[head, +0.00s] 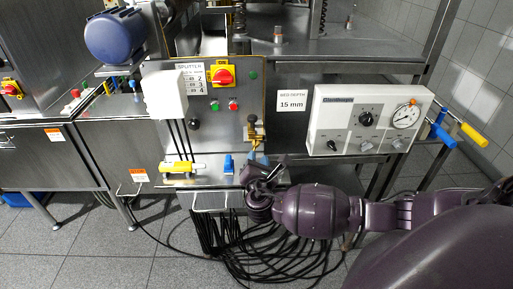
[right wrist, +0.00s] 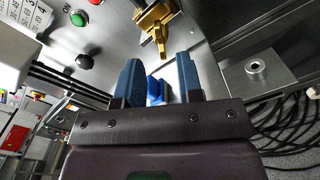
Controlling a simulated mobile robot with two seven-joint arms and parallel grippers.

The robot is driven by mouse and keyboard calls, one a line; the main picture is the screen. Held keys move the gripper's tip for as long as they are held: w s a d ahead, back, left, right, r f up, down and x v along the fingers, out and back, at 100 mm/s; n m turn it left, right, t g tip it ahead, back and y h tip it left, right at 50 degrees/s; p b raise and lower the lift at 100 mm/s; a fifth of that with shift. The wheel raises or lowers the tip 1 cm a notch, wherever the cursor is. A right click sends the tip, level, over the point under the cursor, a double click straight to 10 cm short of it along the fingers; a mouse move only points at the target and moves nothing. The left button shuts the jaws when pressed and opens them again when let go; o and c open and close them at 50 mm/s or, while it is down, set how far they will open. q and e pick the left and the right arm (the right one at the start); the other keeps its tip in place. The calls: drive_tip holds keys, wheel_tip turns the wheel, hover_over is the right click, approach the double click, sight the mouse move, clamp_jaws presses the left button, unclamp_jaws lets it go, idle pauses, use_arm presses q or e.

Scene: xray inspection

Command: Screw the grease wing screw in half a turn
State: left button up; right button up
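A brass fitting (head: 255,133) with a dark top is on the front of the steel splitter panel; its lower end shows at the top of the right wrist view (right wrist: 157,22). A small blue piece (right wrist: 155,90) shows between my right fingers, apparently beyond them. I cannot tell for certain which of these is the grease wing screw. My right gripper (head: 266,174) is just below the brass fitting; in the right wrist view (right wrist: 160,80) its two blue fingers are apart with nothing gripped. My left gripper is not in view.
The steel panel (head: 210,140) carries a red switch (head: 223,76) and buttons. A yellow-handled tool (head: 182,167) lies on the ledge left of my gripper. A white gauge box (head: 340,105) is to the right. Black cables (head: 235,240) hang below onto the floor.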

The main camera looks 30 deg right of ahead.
sight(256, 148)
drive_tip(key=shift+x, duration=2.9)
clamp_jaws()
